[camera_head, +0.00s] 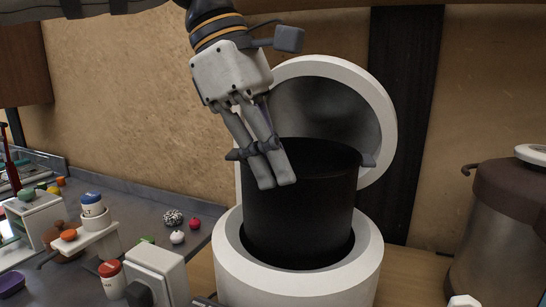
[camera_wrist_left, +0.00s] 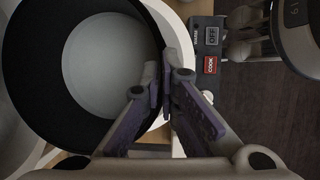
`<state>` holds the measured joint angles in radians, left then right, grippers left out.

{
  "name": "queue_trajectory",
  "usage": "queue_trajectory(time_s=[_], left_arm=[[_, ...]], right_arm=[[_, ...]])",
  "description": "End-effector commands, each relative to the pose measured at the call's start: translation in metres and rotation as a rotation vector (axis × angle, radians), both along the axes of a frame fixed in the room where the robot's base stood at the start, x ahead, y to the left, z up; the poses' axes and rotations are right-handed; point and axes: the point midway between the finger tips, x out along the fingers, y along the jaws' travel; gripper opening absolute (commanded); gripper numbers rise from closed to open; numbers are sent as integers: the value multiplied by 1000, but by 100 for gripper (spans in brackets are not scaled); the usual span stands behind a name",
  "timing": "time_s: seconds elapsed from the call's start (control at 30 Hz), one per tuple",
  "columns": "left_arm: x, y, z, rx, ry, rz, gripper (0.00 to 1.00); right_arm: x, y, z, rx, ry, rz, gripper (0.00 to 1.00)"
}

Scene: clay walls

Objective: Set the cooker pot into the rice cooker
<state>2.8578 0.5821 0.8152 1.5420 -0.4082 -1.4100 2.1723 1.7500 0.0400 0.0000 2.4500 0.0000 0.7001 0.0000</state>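The black cooker pot (camera_head: 305,215) stands upright with its lower part inside the opening of the white rice cooker (camera_head: 300,285). Its upper part rises well above the cooker's rim. The cooker's lid (camera_head: 385,110) is open behind it. My left gripper (camera_head: 276,182) is shut on the pot's near-left rim, fingers pointing down. In the left wrist view the fingers (camera_wrist_left: 162,88) close at the rim of the pot (camera_wrist_left: 30,70), whose grey inside looks empty. Whether the pot touches the cooker's bottom is hidden. My right gripper is not in view.
A brown and steel container (camera_head: 500,225) stands at the right. Several small jars and shakers, including a red-topped one (camera_head: 112,278), crowd the grey counter (camera_head: 195,215) at the left. A panel with a red COOK button (camera_wrist_left: 210,65) shows beside the pot.

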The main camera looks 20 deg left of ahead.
Motion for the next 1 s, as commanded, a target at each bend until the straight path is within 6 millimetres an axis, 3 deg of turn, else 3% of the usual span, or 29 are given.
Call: queue_trajectory(time_s=[1.0], left_arm=[[0,-1,-7,-5,-11,0,0]], right_arm=[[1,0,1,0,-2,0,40]])
